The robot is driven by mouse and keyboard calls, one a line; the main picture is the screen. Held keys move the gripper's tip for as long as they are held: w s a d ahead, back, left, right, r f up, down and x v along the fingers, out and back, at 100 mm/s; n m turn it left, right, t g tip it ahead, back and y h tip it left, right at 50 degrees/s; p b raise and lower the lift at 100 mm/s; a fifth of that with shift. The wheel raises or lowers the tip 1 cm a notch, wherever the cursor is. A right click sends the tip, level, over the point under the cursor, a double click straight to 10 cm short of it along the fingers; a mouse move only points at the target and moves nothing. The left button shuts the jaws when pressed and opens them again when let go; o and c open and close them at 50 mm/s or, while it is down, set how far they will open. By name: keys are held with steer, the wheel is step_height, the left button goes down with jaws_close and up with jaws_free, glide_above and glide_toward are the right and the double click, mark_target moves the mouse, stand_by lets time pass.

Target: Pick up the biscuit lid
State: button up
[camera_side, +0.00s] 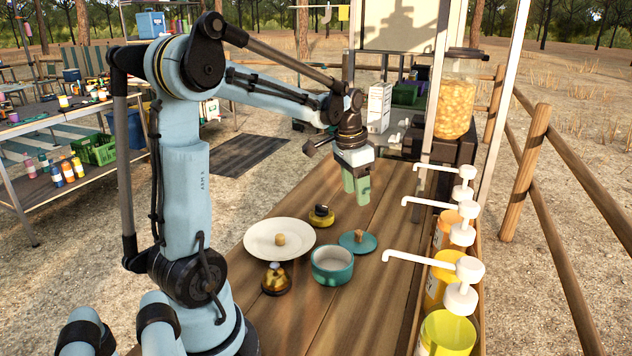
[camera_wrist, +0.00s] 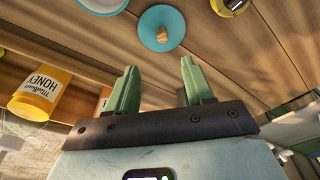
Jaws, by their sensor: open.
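A wide cream, biscuit-coloured lid (camera_side: 262,234) with a small wooden knob lies on the wooden tabletop at the left in the side view; I do not see it in the wrist view. A smaller teal lid (camera_side: 358,249) with a wooden knob lies to its right and shows at the top of the wrist view (camera_wrist: 150,35). My gripper (camera_side: 356,193) has green fingers, spread and empty in the wrist view (camera_wrist: 160,68). It hangs above the table, farther back than both lids and apart from them.
An open teal pot (camera_side: 331,276) stands in front of the teal lid. A yellow-and-black object (camera_side: 321,216) and an amber-and-dark one (camera_side: 276,282) flank the cream lid. Pump-topped containers (camera_side: 447,335) line the right edge; a honey jar (camera_wrist: 40,95) shows in the wrist view.

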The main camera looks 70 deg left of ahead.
mark_target(358, 231)
steer(key=shift+w+a+f, duration=0.1)
steer(key=shift+w+f, duration=0.2)
steer(key=shift+f, duration=1.75)
steer(key=shift+w+a+f, duration=0.1)
steer(key=shift+w+f, duration=0.15)
steer(key=shift+f, duration=1.75)
steer(key=shift+w+a+f, duration=0.1)
steer(key=shift+w+f, duration=0.2)
steer(key=shift+f, duration=1.75)
jaws_close()
